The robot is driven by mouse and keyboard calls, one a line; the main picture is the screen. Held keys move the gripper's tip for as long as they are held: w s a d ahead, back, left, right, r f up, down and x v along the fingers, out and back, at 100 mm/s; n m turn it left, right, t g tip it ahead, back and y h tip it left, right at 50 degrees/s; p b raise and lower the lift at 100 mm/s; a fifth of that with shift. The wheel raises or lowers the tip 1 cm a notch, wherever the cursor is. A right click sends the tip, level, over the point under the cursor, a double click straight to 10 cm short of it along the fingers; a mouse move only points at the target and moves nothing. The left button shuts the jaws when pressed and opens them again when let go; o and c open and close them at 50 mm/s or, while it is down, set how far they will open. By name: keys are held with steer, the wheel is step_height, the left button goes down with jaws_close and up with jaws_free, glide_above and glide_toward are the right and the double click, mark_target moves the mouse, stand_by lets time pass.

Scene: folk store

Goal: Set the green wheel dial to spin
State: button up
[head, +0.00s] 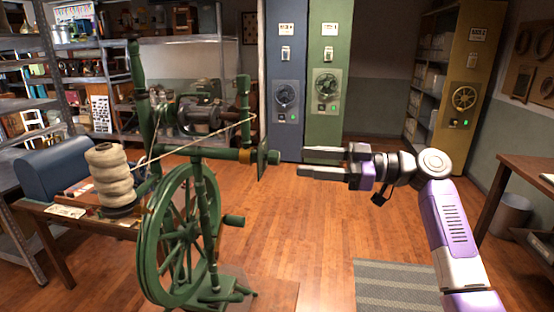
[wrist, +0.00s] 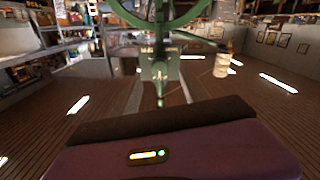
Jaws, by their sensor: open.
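A green spinning wheel (head: 170,235) stands on the left in the head view. A small green plate (head: 268,158) on its arm faces my gripper, nearly edge-on. In the wrist view the plate (wrist: 160,70) is near the middle, with small markings and a dial-like part at its centre. The markings and the dial's setting are too small to read. My gripper (head: 312,161) is open and empty, pointing left at the plate's height with a gap between them. The fingers cannot be made out in the wrist view.
A cream yarn cone (head: 108,172) stands on the wooden bench at left, its thread running to the wheel. A crank knob (head: 234,220) juts out below the plate. Blue (head: 286,50) and green (head: 324,50) cabinets stand behind my gripper.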

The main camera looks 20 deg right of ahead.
mark_target(279, 159)
steer(key=p+x, duration=0.2)
steer(key=x, duration=0.4)
steer(key=shift+w+a, duration=0.1)
steer(key=shift+a, duration=0.1)
steer(key=shift+w+a, duration=0.35)
steer(key=shift+a, duration=0.2)
jaws_close()
